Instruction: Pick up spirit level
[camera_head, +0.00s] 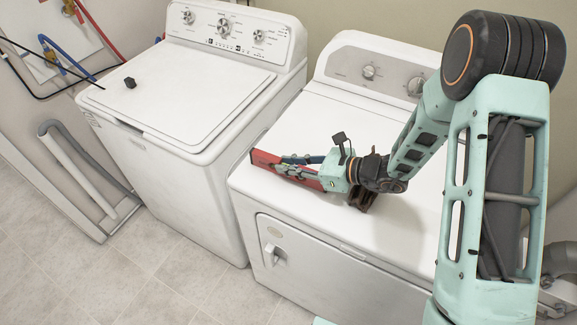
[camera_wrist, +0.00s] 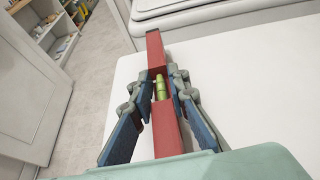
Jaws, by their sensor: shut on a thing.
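The spirit level is a long red bar with a yellow-green vial. In the head view the red spirit level (camera_head: 265,158) is at the dryer's front left, its left end near the top's left edge. In the wrist view the spirit level (camera_wrist: 155,52) runs lengthwise between the fingers, its vial between the fingertips. My gripper (camera_head: 290,162) is shut on the level, one blue-padded finger on each side; it also shows in the wrist view (camera_wrist: 160,88). I cannot tell whether the level still touches the dryer top. Its near end is hidden by my gripper's body.
The white dryer (camera_head: 300,125) is under my arm, its top mostly clear. A brown object (camera_head: 362,197) lies under my wrist. In the wrist view, shelves (camera_wrist: 50,25) stand at upper left.

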